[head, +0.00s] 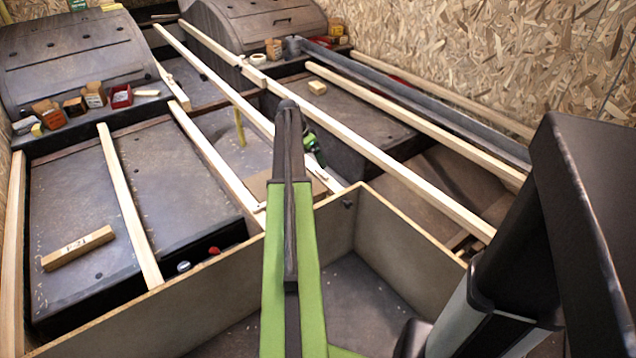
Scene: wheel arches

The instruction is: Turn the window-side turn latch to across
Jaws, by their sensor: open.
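Two small round fittings sit on the dark front edge of the left floor bay: a red one (214,250) and a pale silver one (183,267). A small dark knob (347,203) sits on the inner wall of the front box. I cannot tell which of these, if any, is the window-side turn latch, and no window shows. They are too small for me to read how they are turned. My green and black arm rises through the middle of the view. My gripper and its fingertips do not show; the arm hides what lies behind it.
An open-topped box (400,245) with plywood walls fills the front. Wooden battens (130,208) run across the dark floor panels. A wood block (78,248) lies at left. Small boxes (48,114) stand by the left wheel arch (75,60). An OSB wall (500,45) closes the right.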

